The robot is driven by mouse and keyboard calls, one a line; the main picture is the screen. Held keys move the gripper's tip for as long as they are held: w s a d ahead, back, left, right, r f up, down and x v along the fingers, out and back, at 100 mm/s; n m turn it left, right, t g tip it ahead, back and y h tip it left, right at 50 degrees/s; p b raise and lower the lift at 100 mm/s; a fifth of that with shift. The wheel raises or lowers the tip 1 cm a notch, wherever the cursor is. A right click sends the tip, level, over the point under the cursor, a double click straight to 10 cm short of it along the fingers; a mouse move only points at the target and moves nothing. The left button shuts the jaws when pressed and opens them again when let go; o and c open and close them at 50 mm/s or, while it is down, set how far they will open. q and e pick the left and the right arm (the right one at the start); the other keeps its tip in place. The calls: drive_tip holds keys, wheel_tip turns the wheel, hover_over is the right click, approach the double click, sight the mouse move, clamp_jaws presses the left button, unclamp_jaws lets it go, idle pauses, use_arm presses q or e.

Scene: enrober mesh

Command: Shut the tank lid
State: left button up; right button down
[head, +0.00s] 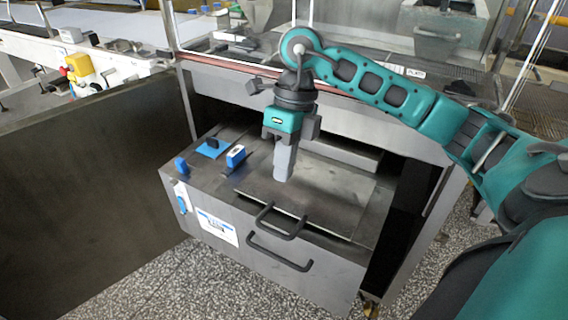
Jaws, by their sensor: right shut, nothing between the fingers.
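The tank (205,243) is a grey metal box pulled out below the machine, with a dark bar handle (278,250) and a white label on its front. Its square metal lid (335,200) lies flat on the top, with a dark handle (280,218) at its front edge. My right gripper (284,178) points down, shut and empty, over the left part of the lid. I cannot tell whether its fingertips touch the lid. My left gripper is not in view.
Blue fittings (236,156) stand on the tank top left of the lid. A large dark panel (90,185) stands at the left. The machine frame (350,118) is above and behind the tank. Speckled floor (150,285) is clear in front.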

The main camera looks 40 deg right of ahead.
drive_tip(key=b, duration=0.1)
hover_over(276, 215)
drive_tip(key=s+a, duration=0.3)
drive_tip(key=s, duration=0.1)
wheel_tip(276, 215, down, 10)
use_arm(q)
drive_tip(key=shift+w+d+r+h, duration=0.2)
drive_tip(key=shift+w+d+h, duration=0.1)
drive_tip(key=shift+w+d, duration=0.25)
use_arm(e)
drive_tip(key=shift+d+f, duration=0.1)
drive_tip(key=shift+f, duration=0.2)
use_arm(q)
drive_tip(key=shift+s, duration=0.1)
use_arm(e)
wheel_tip(276, 215, down, 2)
drive_tip(key=shift+f+b, duration=0.1)
drive_tip(key=shift+b, duration=0.85)
drive_tip(key=shift+s+a+f, duration=0.1)
drive_tip(key=shift+a+f, duration=0.1)
drive_tip(key=shift+s, duration=0.1)
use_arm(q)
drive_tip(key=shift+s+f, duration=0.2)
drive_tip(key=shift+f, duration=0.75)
